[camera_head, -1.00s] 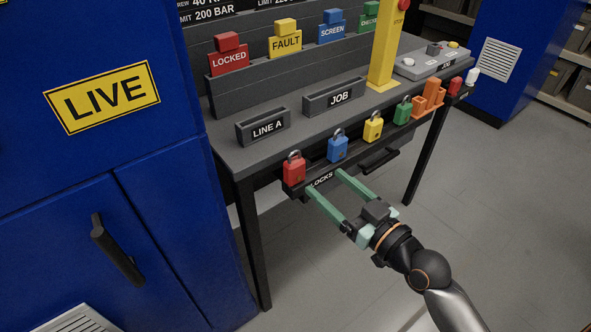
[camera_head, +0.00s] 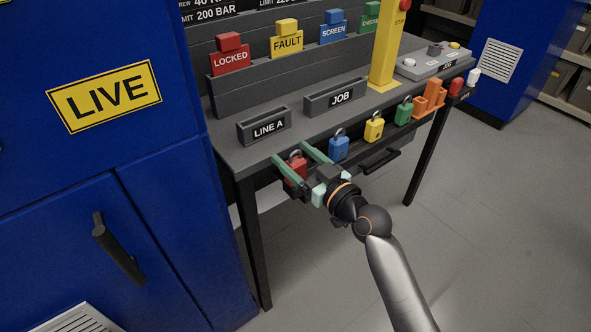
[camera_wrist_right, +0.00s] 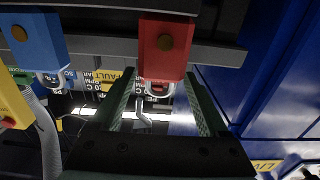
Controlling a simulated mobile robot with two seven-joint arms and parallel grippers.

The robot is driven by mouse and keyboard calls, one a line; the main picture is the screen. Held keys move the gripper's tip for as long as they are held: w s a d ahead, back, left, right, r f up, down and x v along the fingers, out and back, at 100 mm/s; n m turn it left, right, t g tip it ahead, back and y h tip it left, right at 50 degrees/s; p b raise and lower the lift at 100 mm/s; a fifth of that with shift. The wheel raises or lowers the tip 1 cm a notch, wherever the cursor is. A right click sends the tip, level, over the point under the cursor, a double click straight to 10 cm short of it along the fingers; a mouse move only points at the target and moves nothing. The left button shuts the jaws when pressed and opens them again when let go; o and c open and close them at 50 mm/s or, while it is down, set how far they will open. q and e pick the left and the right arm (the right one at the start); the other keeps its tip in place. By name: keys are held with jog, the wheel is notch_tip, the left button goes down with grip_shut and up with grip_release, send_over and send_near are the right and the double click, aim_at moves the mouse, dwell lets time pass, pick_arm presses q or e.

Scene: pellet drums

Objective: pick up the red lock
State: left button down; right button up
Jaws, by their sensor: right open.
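The red lock (camera_head: 296,168) hangs on the front rail of the table, at the left end of a row of padlocks. My right gripper (camera_head: 289,157) is open, and its two green fingers reach to either side of the red lock without closing on it. In the right wrist view the red lock (camera_wrist_right: 166,48) is upside down, just beyond and between the fingertips (camera_wrist_right: 163,82). Part of the lock is hidden by the fingers in the head view. My left gripper is not in view.
A blue lock (camera_head: 339,147) hangs close to the right of the red one, then a yellow lock (camera_head: 374,129) and a green lock (camera_head: 404,111). The table (camera_head: 226,155) carries trays marked LINE A (camera_head: 264,127) and JOB (camera_head: 335,97). A blue cabinet (camera_head: 180,190) stands at the left.

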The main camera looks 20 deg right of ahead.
jog(key=shift+c, duration=0.4)
grip_shut()
